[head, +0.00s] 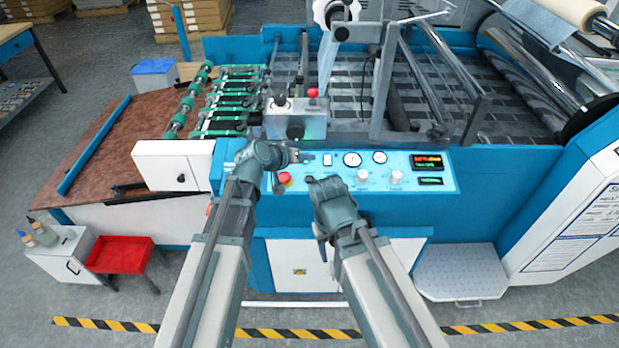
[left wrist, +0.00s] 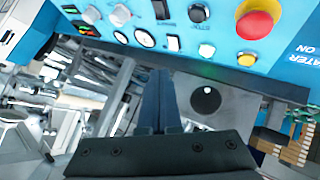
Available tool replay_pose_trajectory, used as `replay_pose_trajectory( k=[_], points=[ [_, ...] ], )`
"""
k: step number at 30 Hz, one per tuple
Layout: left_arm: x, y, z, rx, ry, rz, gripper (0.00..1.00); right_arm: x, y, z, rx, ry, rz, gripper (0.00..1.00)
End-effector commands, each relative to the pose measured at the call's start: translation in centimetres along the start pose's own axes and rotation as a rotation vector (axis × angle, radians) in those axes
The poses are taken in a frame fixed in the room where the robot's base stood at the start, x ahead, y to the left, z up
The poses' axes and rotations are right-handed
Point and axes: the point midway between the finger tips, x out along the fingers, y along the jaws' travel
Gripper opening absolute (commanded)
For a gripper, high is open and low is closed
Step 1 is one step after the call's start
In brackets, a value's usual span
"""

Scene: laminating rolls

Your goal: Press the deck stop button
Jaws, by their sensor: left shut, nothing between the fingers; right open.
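A red mushroom button with a yellow collar (left wrist: 258,20) stands on the blue control panel, at top right of the left wrist view. The red button (head: 285,178) also shows at the panel's left end in the head view. I cannot read a label naming it deck stop. My left gripper (head: 308,158) is shut and empty over the panel, close above and right of the button. Its dark fingers (left wrist: 160,75) point toward the panel in the wrist view, apart from the button. My right gripper (head: 322,250) is open, low before the machine and mostly hidden by its arm.
The blue panel (head: 452,187) carries gauges, knobs and displays. A metal block (head: 312,125) with a red-topped knob (head: 313,92) stands just behind the left gripper. A metal frame (head: 375,95) rises behind the panel. A red tray (head: 120,254) stands at lower left.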

Motion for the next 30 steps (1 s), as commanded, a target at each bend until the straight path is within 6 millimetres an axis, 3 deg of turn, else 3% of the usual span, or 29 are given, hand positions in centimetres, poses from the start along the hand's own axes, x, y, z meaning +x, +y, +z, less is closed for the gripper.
replay_pose_trajectory(
  k=[8,24,30],
  points=[
    [0.9,-0.6,0.7,0.000,-0.001,0.000,0.00,1.3,-0.1,-0.1,0.000,0.000,0.000,0.50],
    [5.6,-4.1,4.2,0.000,-0.001,0.000,0.00,7.8,-0.8,-0.5,0.000,0.000,0.000,0.50],
    [6.2,-4.5,4.5,0.000,-0.001,0.000,0.00,8.6,-0.8,-0.5,0.000,0.000,0.000,0.50]
  ],
)
